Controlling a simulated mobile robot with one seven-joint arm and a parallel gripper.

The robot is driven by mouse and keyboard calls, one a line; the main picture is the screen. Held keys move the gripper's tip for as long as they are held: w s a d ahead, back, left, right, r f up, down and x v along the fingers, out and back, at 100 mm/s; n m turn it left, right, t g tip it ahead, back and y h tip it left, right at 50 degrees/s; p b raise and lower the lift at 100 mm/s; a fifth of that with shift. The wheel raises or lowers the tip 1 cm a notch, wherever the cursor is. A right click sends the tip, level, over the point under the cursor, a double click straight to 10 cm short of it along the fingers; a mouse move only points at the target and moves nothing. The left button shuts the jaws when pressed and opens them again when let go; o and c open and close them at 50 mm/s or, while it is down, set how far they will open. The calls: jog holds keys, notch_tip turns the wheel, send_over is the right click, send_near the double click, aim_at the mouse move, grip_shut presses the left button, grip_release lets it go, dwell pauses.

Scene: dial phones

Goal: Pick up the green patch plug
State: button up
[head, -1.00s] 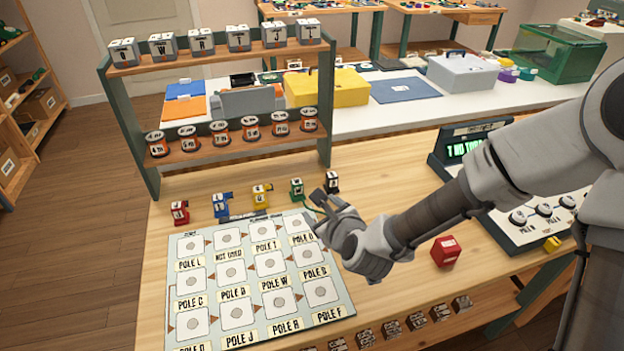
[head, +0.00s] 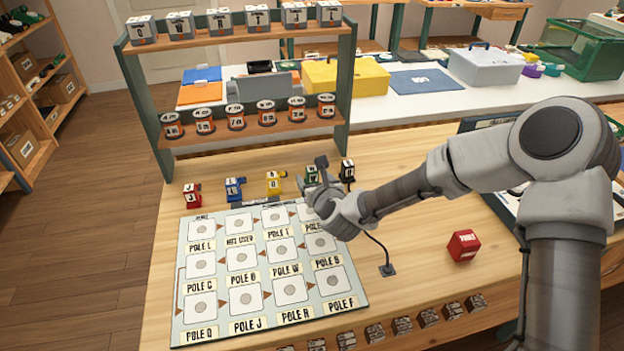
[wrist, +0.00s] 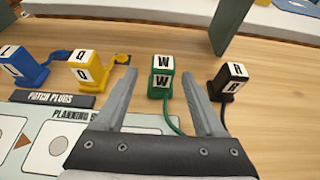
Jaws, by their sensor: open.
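The green patch plug (wrist: 161,80), marked W, stands upright on the wooden table in the wrist view, with a green cord trailing toward me. In the head view the green plug (head: 312,174) is partly hidden behind my gripper (head: 318,178). In the wrist view my gripper (wrist: 158,98) is open, with one finger on each side of the plug's line. The plug stands just beyond and between the fingertips, and I see no contact.
A black plug (wrist: 229,84) marked R stands close to the right finger. A yellow plug (wrist: 86,68) and a blue plug (wrist: 22,66) stand to the left. The planning board (head: 183,312) lies in front. A shelf rack (head: 240,132) stands behind, and a red block (head: 463,245) lies right.

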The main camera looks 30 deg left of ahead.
aim_at(310, 169)
jog(key=shift+r+b+x, duration=0.15)
jog(key=shift+x, duration=1.35)
jog(key=shift+r+b+x, duration=0.15)
jog(key=shift+x, duration=1.4)
jog(key=shift+w+d, duration=0.1)
jog(key=shift+w, duration=0.05)
grip_shut()
